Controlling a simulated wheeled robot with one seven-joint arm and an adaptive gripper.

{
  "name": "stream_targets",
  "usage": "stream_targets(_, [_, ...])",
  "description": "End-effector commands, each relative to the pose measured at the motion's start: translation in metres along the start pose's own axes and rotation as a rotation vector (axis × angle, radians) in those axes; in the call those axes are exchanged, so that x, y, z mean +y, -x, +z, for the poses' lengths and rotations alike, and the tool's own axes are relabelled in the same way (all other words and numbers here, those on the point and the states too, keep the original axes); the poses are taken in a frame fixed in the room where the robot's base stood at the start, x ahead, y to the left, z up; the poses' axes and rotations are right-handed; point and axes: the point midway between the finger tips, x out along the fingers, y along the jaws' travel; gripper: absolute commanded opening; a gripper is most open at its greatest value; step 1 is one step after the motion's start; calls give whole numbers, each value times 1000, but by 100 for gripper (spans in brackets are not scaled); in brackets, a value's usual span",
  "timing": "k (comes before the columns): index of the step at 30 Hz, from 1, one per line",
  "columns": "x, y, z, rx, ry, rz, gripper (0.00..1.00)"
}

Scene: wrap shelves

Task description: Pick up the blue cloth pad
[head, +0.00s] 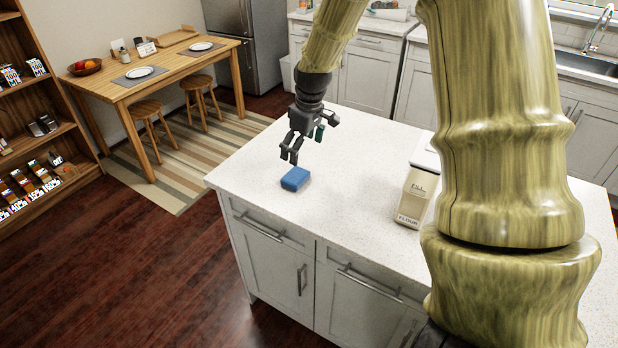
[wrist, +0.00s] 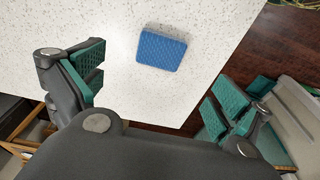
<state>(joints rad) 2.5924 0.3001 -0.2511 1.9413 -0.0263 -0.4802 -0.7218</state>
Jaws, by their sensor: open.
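The blue cloth pad (head: 295,178) lies flat on the white speckled counter (head: 340,215), near its front left corner. It is a small thick block. The wrist view also shows the pad (wrist: 161,50), ahead of the fingers and roughly centred between them, with bare counter around it. My gripper (head: 304,147) is above the counter, just above and behind the pad in the head view, and does not touch it. In the wrist view its two green-padded fingers (wrist: 158,95) are wide apart with nothing between them.
A flour container (head: 418,192) stands on the counter to the right, partly hidden by my arm. The counter around the pad is clear, and its edge is close by. A wooden table (head: 155,72) with plates, stools and a shelf (head: 40,100) stand at the left.

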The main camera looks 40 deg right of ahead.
Motion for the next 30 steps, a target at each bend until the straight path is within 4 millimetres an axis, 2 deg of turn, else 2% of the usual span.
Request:
stream_targets(12, [1,-43,1,-3,2,-1,100])
stream_targets(23, [0,-58,-1,-2,3,0,100])
stream_targets(30, [-1,-79,-4,-3,3,0,100])
